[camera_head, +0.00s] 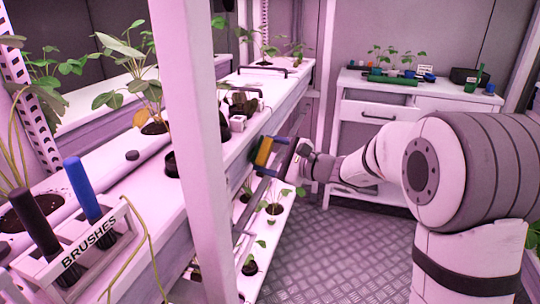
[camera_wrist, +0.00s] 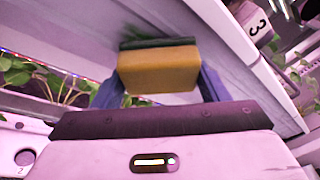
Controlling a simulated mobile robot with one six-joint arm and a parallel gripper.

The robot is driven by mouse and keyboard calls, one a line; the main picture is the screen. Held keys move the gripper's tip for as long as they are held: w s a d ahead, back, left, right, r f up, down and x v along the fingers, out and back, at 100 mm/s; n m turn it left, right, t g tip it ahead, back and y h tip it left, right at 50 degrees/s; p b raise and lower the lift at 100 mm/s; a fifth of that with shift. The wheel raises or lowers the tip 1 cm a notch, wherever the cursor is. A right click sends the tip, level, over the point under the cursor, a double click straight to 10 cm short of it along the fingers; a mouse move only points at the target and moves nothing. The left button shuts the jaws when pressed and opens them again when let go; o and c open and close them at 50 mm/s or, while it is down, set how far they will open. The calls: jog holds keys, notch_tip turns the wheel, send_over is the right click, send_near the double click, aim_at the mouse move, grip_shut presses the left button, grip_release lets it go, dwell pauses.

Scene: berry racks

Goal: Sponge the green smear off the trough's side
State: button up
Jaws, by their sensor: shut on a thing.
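My gripper (camera_head: 274,155) is shut on a yellow sponge (camera_head: 263,150) with a dark green scouring layer. In the wrist view the sponge (camera_wrist: 158,72) sits between the two blue fingers (camera_wrist: 158,92), its dark green face turned away from me. The sponge is close to the pale side of the trough (camera_head: 236,152), which also fills the area behind it in the wrist view (camera_wrist: 95,28). I cannot tell whether it touches.
A white post (camera_head: 190,130) stands in the left foreground. A brush holder (camera_head: 82,245) is at lower left. Potted seedlings (camera_head: 272,208) stand on a lower shelf under the trough. A white cabinet (camera_head: 385,115) with trays is at the back. The metal floor (camera_head: 345,255) is clear.

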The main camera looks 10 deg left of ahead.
aim_at(254, 161)
jog(key=shift+s+b, duration=0.35)
jog(key=shift+s, duration=0.5)
jog(key=shift+s+a+f+b, duration=0.1)
jog(key=shift+s+a+b, duration=0.1)
jog(key=shift+s+b, duration=0.4)
jog(key=shift+s+a+b, duration=0.15)
jog(key=shift+s+b, duration=0.15)
jog(key=shift+s, duration=0.65)
jog(key=shift+s+d+f+b, duration=0.15)
jog(key=shift+d+f+b, duration=0.1)
jog(key=shift+d, duration=0.7)
jog(key=shift+s+d+f+b, duration=0.1)
jog(key=shift+d+b, duration=0.15)
jog(key=shift+d, duration=0.7)
jog(key=shift+s+d+f+b, duration=0.15)
jog(key=shift+d+f+b, duration=0.1)
jog(key=shift+d, duration=0.7)
jog(key=d, duration=0.2)
jog(key=d+b, duration=0.1)
jog(key=shift+s+f, duration=0.2)
jog(key=shift+f, duration=0.05)
